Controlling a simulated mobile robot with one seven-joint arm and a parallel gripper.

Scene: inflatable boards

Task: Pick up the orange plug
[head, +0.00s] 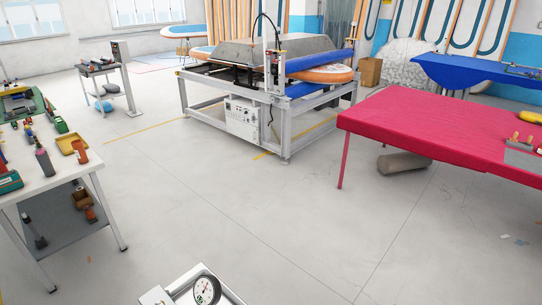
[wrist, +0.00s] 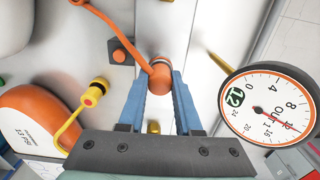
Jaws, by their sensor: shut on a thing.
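In the wrist view, the orange plug (wrist: 160,78) is a rounded cap with an orange strap (wrist: 143,42) running up and left from it. My gripper (wrist: 160,82) has its two blue fingers on either side of the plug and is shut on it. The plug is close to a pale panel (wrist: 185,22); whether it still touches a fitting there cannot be told. Neither the plug nor my gripper can be made out in the head view.
In the wrist view, a round gauge (wrist: 268,108) stands close to the right; it also shows in the head view (head: 206,290). A yellow plug (wrist: 92,95) on a yellow strap is at left. A white table (head: 80,175) and a pink table (head: 440,130) flank open floor.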

